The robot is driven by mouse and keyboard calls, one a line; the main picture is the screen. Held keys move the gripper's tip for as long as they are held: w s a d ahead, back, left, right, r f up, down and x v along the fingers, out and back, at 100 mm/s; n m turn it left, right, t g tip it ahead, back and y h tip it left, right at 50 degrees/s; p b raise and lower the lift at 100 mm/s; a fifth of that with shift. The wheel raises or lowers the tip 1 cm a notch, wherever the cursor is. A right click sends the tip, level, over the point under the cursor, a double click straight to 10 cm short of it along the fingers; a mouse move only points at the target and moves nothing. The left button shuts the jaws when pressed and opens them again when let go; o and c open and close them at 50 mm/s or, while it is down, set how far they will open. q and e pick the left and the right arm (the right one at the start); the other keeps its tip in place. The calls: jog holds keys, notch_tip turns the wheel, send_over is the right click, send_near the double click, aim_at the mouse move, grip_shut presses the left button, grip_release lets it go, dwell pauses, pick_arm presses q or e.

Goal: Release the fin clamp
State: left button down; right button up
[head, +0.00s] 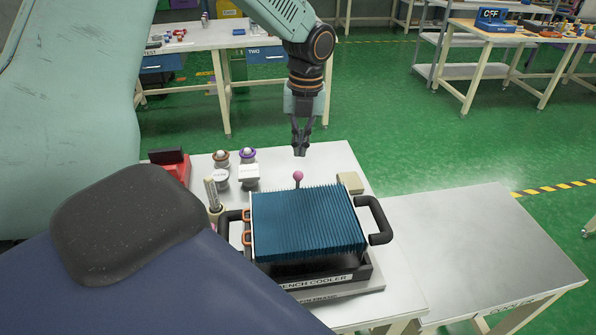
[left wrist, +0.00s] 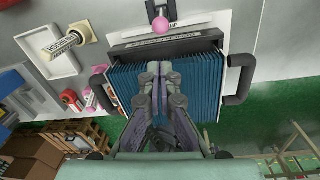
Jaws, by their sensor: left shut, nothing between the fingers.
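The bench cooler with blue fins (head: 305,222) stands on the light bench. A pink ball knob (head: 298,176) on a thin stem rises just behind the fins. My left gripper (head: 300,152) points down above that knob, with a small gap between them, shut and empty. In the left wrist view, its closed fingers (left wrist: 167,68) lie over the blue fins (left wrist: 125,90). I cannot tell which part is the fin clamp. My right gripper is not visible.
Black loop handles (head: 378,220) flank the cooler. Small jars (head: 248,156), a brush (head: 212,192) and a red item (head: 172,165) stand to its left. A beige block (head: 350,183) lies behind right. The side table (head: 480,240) at right is bare.

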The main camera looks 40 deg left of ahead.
aim_at(298, 178)
pick_arm(q)
jog(key=f, duration=0.4)
jog(key=f+b, duration=0.1)
jog(key=f, duration=0.4)
jog(key=shift+s+a+f, duration=0.2)
jog(key=shift+f, duration=0.05)
jog(key=shift+w+d+f, duration=0.1)
jog(key=shift+f, duration=0.15)
jog(key=shift+r, duration=0.1)
